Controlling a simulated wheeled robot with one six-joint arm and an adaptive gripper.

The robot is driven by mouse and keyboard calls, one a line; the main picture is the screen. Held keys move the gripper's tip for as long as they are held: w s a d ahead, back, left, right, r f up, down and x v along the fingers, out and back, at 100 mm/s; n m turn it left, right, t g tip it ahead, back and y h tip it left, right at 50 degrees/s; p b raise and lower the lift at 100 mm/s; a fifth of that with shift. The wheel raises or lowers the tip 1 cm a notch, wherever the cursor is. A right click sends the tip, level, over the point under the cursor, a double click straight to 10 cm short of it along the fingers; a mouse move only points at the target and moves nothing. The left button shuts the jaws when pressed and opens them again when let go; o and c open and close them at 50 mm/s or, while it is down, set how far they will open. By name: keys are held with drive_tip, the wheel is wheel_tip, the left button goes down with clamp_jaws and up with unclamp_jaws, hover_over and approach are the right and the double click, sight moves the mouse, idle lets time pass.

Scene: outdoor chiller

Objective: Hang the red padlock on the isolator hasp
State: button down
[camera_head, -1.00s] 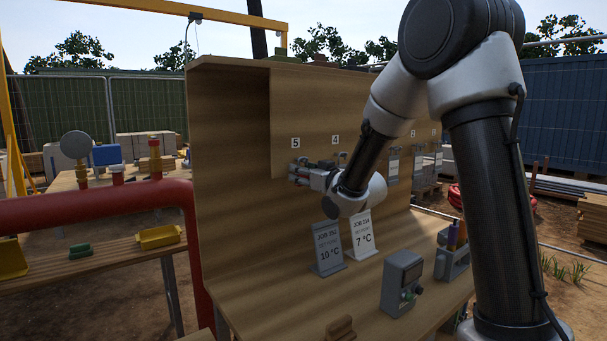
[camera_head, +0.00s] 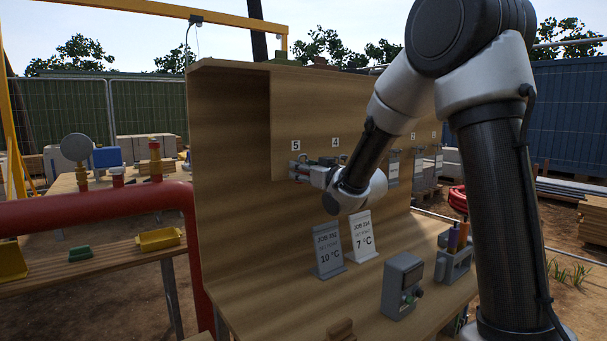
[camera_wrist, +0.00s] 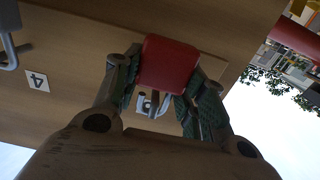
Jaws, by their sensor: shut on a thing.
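The red padlock (camera_wrist: 168,62) is between the two fingers of my gripper (camera_wrist: 165,88) in the wrist view, with its body against the wooden panel side. A small grey metal part (camera_wrist: 148,103) shows just below the padlock; I cannot tell whether it is the shackle or a hasp, or whether they are engaged. In the head view my gripper (camera_head: 304,171) is at the upright board near labels 5 and 4, and the padlock cannot be made out there. A grey metal fitting (camera_wrist: 9,48) sits beside label 4 in the wrist view.
Labels 5 (camera_head: 296,146) and 4 (camera_head: 335,142) are on the board. A grey box (camera_head: 403,286) and a holder (camera_head: 455,262) stand at the right of the bench.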

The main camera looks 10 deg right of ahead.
drive_tip(key=shift+v, duration=3)
drive_tip(key=c, duration=1.4)
unclamp_jaws()
clamp_jaws()
